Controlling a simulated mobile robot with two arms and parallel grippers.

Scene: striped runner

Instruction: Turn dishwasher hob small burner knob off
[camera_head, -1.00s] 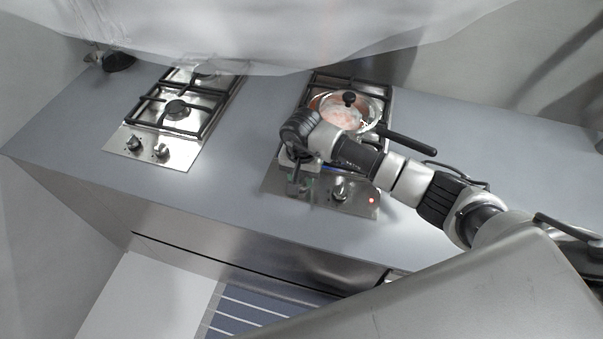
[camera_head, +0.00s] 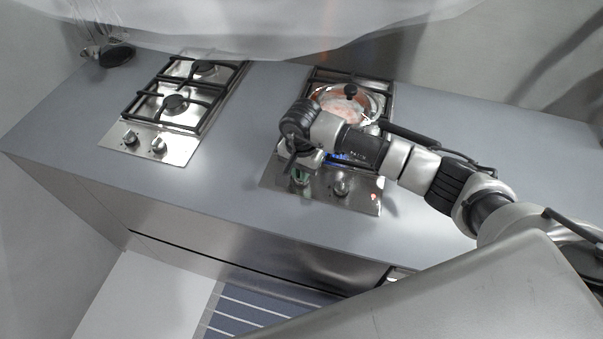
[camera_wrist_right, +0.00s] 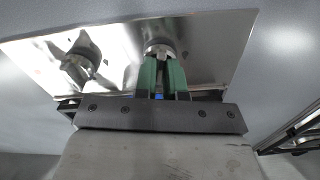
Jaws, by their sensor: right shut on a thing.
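The right hob (camera_head: 368,204) is a steel plate with two knobs at its front edge. My right gripper (camera_head: 301,177) points down at the left knob of this hob. In the right wrist view its green fingers (camera_wrist_right: 162,74) are shut on that knob (camera_wrist_right: 158,46), whose round base shows beyond the fingertips. The other knob (camera_head: 341,188) stands free just to the right; it also shows in the right wrist view (camera_wrist_right: 78,66). Blue flame (camera_head: 339,156) shows beside my wrist. My arm hides the front burner. My left gripper is out of view.
A lidded pan (camera_head: 340,100) sits on the rear of the right hob, its black handle (camera_head: 405,134) pointing right close to my forearm. A second hob (camera_head: 185,146) with two burners and two knobs is on the left. The grey counter (camera_head: 240,170) between them is clear.

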